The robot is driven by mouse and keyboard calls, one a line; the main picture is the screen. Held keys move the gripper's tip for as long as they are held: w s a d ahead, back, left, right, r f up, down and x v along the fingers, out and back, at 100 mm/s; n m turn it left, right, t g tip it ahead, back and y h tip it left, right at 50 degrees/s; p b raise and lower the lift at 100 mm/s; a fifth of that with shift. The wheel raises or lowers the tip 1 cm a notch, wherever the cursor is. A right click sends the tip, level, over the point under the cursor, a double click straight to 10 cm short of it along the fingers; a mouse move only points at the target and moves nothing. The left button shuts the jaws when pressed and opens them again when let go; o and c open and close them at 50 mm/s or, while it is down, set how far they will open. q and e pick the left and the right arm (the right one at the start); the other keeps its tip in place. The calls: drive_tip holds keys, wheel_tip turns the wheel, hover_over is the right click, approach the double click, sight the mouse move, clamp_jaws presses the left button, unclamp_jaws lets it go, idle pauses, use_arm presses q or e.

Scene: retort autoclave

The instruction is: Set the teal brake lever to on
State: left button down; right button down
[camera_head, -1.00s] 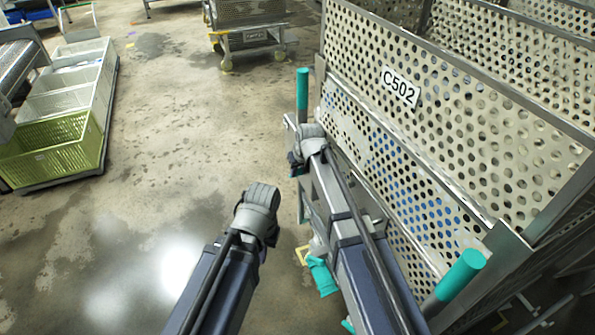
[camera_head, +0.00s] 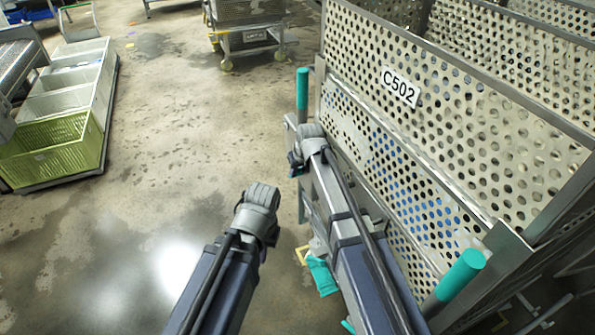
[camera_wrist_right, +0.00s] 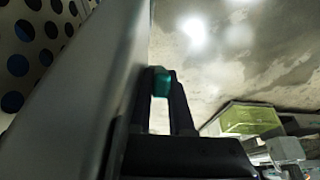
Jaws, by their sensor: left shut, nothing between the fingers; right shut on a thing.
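A small teal piece, seemingly the end of the teal brake lever (camera_wrist_right: 161,82), sits between the two fingers of my right gripper (camera_wrist_right: 161,80) in the right wrist view. The fingers are shut on it.
Another teal handle (camera_head: 460,276) and a low teal part (camera_head: 322,276) are nearer me. Open wet floor (camera_head: 170,140) lies left; crates (camera_head: 52,143) stand far left, another cart (camera_head: 247,40) behind.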

drive_tip(key=shift+w+a+r+g+p, duration=0.15)
drive_tip(key=shift+w+r+g+p, duration=0.25)
drive_tip(key=shift+w+r+p, duration=0.25)
drive_tip(key=shift+w+a+g+h+p, duration=0.2)
drive_tip(key=shift+w+g+h+p, duration=0.2)
drive_tip(key=shift+g+p, duration=0.35)
drive_tip(key=shift+s+f, duration=0.1)
drive_tip(key=c, duration=0.8)
unclamp_jaws()
drive_tip(key=r+p, duration=0.5)
drive_tip(key=s+r+p, duration=0.1)
drive_tip(key=r+p, duration=0.1)
drive_tip(key=r, duration=0.1)
drive_tip(key=shift+d, duration=0.2)
drive_tip(key=shift+f, duration=0.1)
